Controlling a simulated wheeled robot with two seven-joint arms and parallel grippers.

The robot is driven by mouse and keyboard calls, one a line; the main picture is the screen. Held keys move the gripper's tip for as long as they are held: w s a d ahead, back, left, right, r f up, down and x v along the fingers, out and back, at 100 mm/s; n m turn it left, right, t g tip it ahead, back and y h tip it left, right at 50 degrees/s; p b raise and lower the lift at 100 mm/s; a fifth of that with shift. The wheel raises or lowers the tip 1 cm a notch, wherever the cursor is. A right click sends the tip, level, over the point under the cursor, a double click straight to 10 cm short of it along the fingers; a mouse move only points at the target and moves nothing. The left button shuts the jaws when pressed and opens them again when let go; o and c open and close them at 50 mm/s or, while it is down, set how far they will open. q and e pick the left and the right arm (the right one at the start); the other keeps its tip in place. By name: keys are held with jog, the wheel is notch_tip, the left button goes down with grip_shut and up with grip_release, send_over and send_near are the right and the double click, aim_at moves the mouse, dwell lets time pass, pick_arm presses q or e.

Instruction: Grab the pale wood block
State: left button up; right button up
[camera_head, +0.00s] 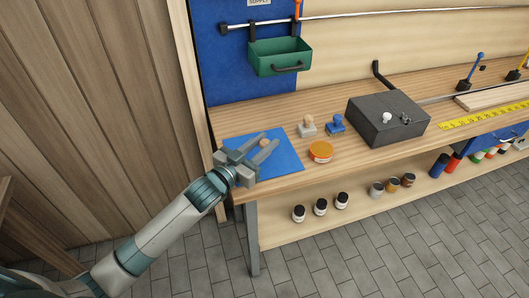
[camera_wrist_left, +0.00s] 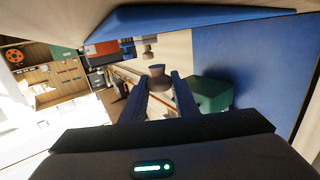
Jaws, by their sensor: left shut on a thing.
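The pale wood block (camera_head: 264,143) shows as a small tan piece between the fingers of my left gripper (camera_head: 259,149), over the blue mat. In the left wrist view the held block (camera_wrist_left: 158,77) is a brownish, knob-like shape between the fingertips of the left gripper (camera_wrist_left: 160,92), in shadow. My left gripper is shut on it. The fingers hide part of it, and I cannot tell whether it still touches the mat. My right gripper is not in view.
The blue mat (camera_head: 285,163) lies at the bench's left end. Right of it stand a pale block with a knob (camera_head: 307,126), a blue one (camera_head: 336,123), an orange-lidded tub (camera_head: 320,151) and a dark grey box (camera_head: 388,118). A green bin (camera_head: 281,58) hangs behind.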

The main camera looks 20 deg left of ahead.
pick_arm(q)
jog(key=shift+f, duration=2)
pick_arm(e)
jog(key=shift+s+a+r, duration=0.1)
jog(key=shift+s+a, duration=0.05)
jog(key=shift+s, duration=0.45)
pick_arm(q)
jog(key=shift+f, duration=0.1)
